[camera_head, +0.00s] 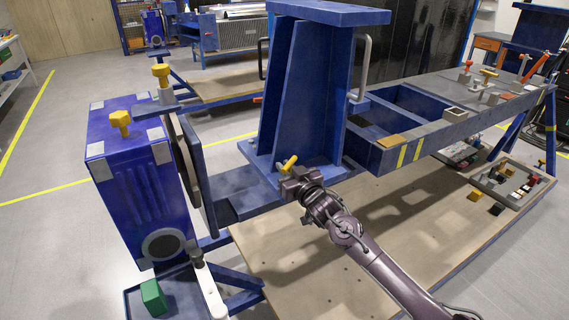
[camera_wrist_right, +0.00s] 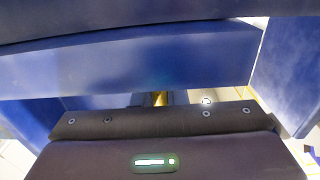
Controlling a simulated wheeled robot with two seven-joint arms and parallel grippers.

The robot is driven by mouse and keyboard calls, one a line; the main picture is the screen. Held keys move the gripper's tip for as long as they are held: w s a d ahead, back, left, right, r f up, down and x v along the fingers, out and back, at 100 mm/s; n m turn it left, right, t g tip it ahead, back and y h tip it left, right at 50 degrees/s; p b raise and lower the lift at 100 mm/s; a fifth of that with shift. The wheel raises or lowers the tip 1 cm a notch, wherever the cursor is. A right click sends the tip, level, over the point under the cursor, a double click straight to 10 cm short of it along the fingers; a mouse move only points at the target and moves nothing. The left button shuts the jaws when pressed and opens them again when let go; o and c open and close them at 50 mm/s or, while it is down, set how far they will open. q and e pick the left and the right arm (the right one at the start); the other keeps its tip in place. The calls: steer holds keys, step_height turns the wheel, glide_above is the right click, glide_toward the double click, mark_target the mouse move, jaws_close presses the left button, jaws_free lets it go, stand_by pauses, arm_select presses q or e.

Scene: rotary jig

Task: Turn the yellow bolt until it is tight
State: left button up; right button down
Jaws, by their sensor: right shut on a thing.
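The yellow bolt (camera_head: 289,163) has a T-shaped head and sits at the foot of the blue upright bracket (camera_head: 305,90), on its base plate. My right gripper (camera_head: 291,176) reaches it from the lower right and is shut on it. In the right wrist view only a small yellow piece of the bolt (camera_wrist_right: 160,98) shows beyond the dark gripper body (camera_wrist_right: 150,122); the fingertips and the bolt's shank are hidden. My left gripper is not in view.
Other yellow knobs stand on the blue gearbox (camera_head: 120,122) and on a post (camera_head: 161,75) behind it. A blue beam frame (camera_head: 430,130) extends right. Blue bracket walls (camera_wrist_right: 140,60) lie close to my right gripper. A parts tray (camera_head: 541,196) lies at the right.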

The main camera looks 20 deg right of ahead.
steer(key=m+h, duration=0.3)
steer(key=h, duration=0.1)
steer(key=m+h, duration=0.1)
steer(key=h, duration=0.1)
steer(key=m+g+h, duration=0.1)
steer(key=h, duration=0.1)
steer(key=m+g+h, duration=0.1)
steer(key=shift+d+h+b, duration=0.3)
steer(key=shift+h+b, duration=0.1)
steer(key=m+g+h, duration=0.1)
steer(key=m+g+h+b, duration=0.1)
steer(key=h, duration=0.1)
steer(key=m+g+h+b, duration=0.1)
steer(key=m, duration=0.1)
steer(key=shift+s+d+f+g, duration=0.1)
steer(key=shift+s+d+g, duration=0.1)
steer(key=shift+d+g, duration=0.15)
steer(key=shift+s+m+g+h+b, duration=0.1)
steer(key=shift+m+g+h+b, duration=0.5)
steer(key=shift+g+h, duration=0.2)
steer(key=shift+d+r, duration=0.1)
steer(key=shift+r, duration=0.15)
steer(key=c, duration=1.5)
jaws_free()
steer(key=shift+f, duration=0.1)
steer(key=shift+s+f, duration=0.1)
